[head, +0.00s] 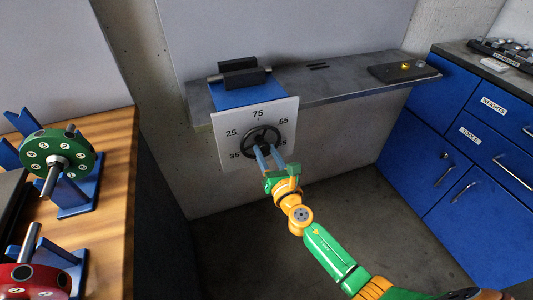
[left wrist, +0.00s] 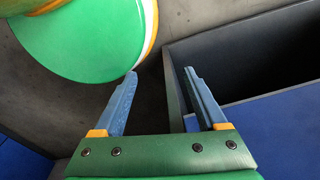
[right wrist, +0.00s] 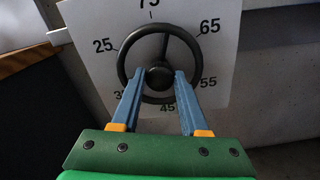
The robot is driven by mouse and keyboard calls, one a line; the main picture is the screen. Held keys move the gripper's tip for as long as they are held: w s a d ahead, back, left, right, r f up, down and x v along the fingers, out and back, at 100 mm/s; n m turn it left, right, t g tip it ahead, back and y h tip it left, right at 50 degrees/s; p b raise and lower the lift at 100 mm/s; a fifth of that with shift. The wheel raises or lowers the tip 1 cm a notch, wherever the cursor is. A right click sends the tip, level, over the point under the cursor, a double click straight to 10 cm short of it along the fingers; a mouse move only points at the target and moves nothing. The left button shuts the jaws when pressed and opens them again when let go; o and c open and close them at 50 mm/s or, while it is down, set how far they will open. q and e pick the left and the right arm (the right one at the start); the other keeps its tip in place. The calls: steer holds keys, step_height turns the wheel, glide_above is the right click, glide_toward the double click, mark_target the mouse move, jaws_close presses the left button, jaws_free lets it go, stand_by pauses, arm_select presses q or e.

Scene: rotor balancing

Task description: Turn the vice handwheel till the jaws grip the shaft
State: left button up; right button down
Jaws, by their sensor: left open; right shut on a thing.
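The vice handwheel (head: 261,137) is a black spoked wheel in front of a white dial plate (head: 228,142) with numbers. It also shows in the right wrist view (right wrist: 124,60). My right gripper (head: 262,150) is shut on the handwheel's hub (right wrist: 159,76), its blue fingers on either side of it. Above the plate, the blue vice (head: 250,96) on the grey shelf has dark jaws (head: 246,78) with a grey shaft (head: 214,78) lying between them. How tightly the jaws meet the shaft cannot be told. My left gripper (left wrist: 168,85) is open and empty, seen only in the left wrist view.
A wooden bench (head: 115,190) at left holds a green numbered rotor (head: 40,155) and a red one (head: 20,280) on blue stands. Blue cabinets (head: 425,130) stand at right. A dark block (head: 390,72) lies at the shelf's right end. The floor between is clear.

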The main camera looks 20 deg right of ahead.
steer(key=m+b, duration=0.1)
steer(key=m, duration=0.5)
steer(key=shift+f, duration=0.1)
steer(key=m+b, duration=0.1)
steer(key=m, duration=0.5)
steer(key=shift+m, duration=0.3)
steer(key=m, duration=0.5)
steer(key=m+p, duration=0.1)
steer(key=m, duration=0.5)
steer(key=shift+f, duration=0.1)
steer(key=shift+m, duration=0.4)
steer(key=shift+c, duration=2.1)
jaws_free()
steer(key=shift+s, duration=0.1)
